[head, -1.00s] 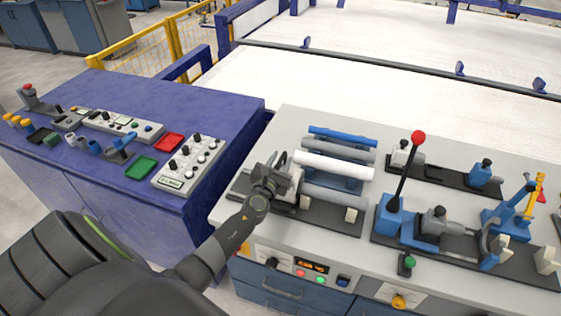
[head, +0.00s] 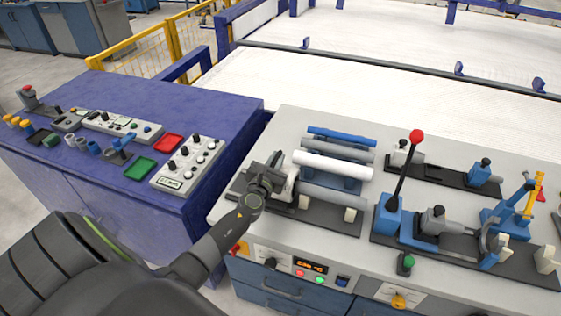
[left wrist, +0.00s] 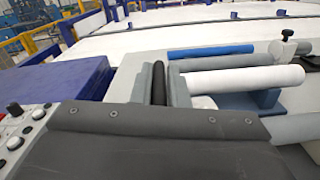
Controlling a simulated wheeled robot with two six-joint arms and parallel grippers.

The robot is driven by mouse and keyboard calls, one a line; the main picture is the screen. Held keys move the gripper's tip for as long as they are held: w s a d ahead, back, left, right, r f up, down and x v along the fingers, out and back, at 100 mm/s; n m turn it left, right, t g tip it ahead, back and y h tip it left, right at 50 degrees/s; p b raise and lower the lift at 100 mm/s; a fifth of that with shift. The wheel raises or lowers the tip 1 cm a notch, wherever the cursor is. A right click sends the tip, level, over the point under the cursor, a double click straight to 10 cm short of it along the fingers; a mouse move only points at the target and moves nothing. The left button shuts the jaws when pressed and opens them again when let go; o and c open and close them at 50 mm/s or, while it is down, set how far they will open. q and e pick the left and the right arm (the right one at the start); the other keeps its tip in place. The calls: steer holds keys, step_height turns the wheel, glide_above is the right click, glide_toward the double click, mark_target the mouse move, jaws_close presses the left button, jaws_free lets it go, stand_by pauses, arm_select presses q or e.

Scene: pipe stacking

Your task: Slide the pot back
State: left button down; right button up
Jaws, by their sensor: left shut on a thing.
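My left gripper (head: 268,180) reaches over the left end of a dark base plate (head: 318,217) on the grey bench. It is shut on a dark upright handle (left wrist: 159,84), which shows between its grey fingers in the left wrist view. A light grey rounded part (head: 291,185), seemingly the pot, sits just right of the gripper, at the left end of a grey pipe (head: 335,198). The gripper hides most of this part, and I cannot see how the handle joins it. My right gripper is not in view.
A white pipe (head: 335,165) and a blue pipe (head: 342,136) lie just behind. A red-knobbed lever (head: 408,165) and clamp fixtures stand to the right. A blue cabinet (head: 200,105) with buttons and trays is at left, across a narrow gap.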

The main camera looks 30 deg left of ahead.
arm_select(q)
steer(key=s+a+b, duration=0.2)
steer(key=a, duration=0.7)
steer(key=c, duration=1.8)
jaws_free()
steer(key=shift+r, duration=0.1)
steer(key=o, duration=0.3)
steer(key=shift+s+a, duration=0.2)
steer(key=shift+a, duration=0.15)
steer(key=shift+d, duration=0.15)
steer(key=b+v, duration=0.2)
steer(key=v, duration=1.5)
steer(key=shift+s, duration=0.15)
